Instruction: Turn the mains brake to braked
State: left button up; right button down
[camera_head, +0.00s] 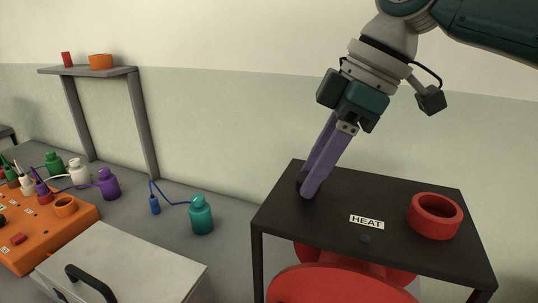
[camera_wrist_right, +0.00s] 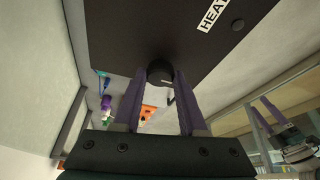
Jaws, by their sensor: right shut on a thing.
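My right gripper (camera_head: 306,188) reaches down to the far left corner of a black stand top (camera_head: 400,205). Its purple fingers are shut on a small dark round knob (camera_wrist_right: 160,72), seen between the fingertips in the right wrist view. In the head view the knob is mostly hidden behind the fingers. No label reading mains brake shows, so I cannot tell whether this knob is the mains brake, or its setting. A pale gripper with purple fingers, seemingly my left gripper (camera_wrist_right: 268,113), shows small at the right of the wrist view.
The stand top bears a HEAT label (camera_head: 367,221), a small dark button (camera_head: 365,239) and a red ring (camera_head: 435,228). A red wheel (camera_head: 340,287) sits below. Left are a teal bottle (camera_head: 201,218), an orange panel (camera_head: 50,238) and a pale box with a black handle (camera_head: 120,262).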

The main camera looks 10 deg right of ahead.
jog(key=shift+r+p, duration=0.2)
jog(key=shift+p, duration=0.25)
jog(key=m+t+p, duration=0.1)
jog(key=m+p, duration=0.2)
jog(key=p, duration=0.1)
jog(key=m+h+p, duration=0.1)
jog(key=m+p, duration=0.2)
jog(key=p, duration=0.1)
jog(key=m+t+h+p, duration=0.1)
jog(key=m+p, duration=0.2)
jog(key=p, duration=0.1)
jog(key=shift+s+a+r+t+p, duration=0.15)
jog(key=shift+s+a+t+p, duration=0.15)
jog(key=shift+p, duration=0.1)
jog(key=shift+m+h+p, duration=0.3)
jog(key=shift+m+p, duration=0.1)
jog(key=shift+m, duration=0.2)
jog(key=shift+a+m+h+p, duration=0.1)
jog(key=shift+m+h+p, duration=0.2)
jog(key=shift+m+p, duration=0.45)
jog(key=shift+f+m+h, duration=0.2)
jog(key=shift+m+h, duration=0.2)
jog(key=shift+m, duration=0.65)
jog(key=shift+a+m+h+p, duration=0.1)
jog(key=shift+m+h+p, duration=0.25)
jog(key=shift+m, duration=0.75)
jog(key=shift+w+f+m+h, duration=0.1)
jog(key=shift+m+h, duration=0.35)
jog(key=shift+m, duration=0.55)
